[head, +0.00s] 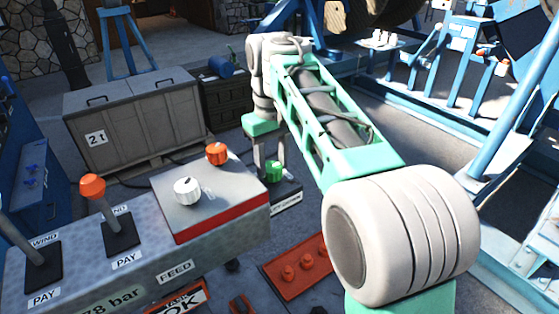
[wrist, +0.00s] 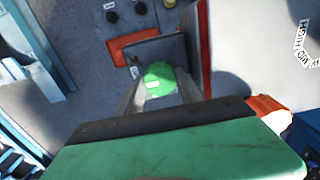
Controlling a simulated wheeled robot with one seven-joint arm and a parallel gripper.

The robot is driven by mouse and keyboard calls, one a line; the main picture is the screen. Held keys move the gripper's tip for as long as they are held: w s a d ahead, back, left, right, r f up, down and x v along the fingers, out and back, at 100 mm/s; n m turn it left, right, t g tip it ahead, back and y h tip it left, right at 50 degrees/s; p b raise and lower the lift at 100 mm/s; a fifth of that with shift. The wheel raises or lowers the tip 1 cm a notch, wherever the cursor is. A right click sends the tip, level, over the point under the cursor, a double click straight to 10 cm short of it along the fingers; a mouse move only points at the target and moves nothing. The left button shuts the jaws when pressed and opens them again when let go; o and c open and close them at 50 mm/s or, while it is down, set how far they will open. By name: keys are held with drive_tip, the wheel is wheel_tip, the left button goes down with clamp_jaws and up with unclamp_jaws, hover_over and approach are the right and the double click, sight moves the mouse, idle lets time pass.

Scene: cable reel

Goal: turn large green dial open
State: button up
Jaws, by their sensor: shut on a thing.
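The large green dial (head: 274,170) sits on a low grey box to the right of the control console in the head view. In the wrist view the green dial (wrist: 160,80) lies between my two fingers. My gripper (head: 270,172) points down at the dial from above and is shut on it. In the wrist view my gripper (wrist: 160,92) has one finger on each side of the dial. The fingers partly cover the dial's sides, and I cannot read its angle.
The console holds a white knob (head: 187,191), an orange knob (head: 217,153) and an orange-topped lever (head: 93,187). A red panel (head: 298,270) with orange knobs lies in front of the dial. A grey crate (head: 132,128) stands behind the console.

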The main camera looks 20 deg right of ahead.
sight(274, 167)
drive_tip(key=shift+s+f, duration=0.15)
drive_tip(key=shift+f, duration=0.3)
drive_tip(key=o, duration=1.4)
drive_tip(key=shift+s+a+r, duration=0.1)
drive_tip(key=shift+a, duration=0.15)
drive_tip(key=shift+w+d, duration=0.25)
drive_tip(key=shift+d, duration=0.1)
drive_tip(key=r+p, duration=0.3)
drive_tip(key=r, duration=0.1)
drive_tip(key=r+p, duration=0.4)
drive_tip(key=shift+s+p, duration=0.2)
drive_tip(key=shift+p, duration=0.1)
drive_tip(key=shift+f, duration=0.1)
drive_tip(key=shift+d+f, duration=0.1)
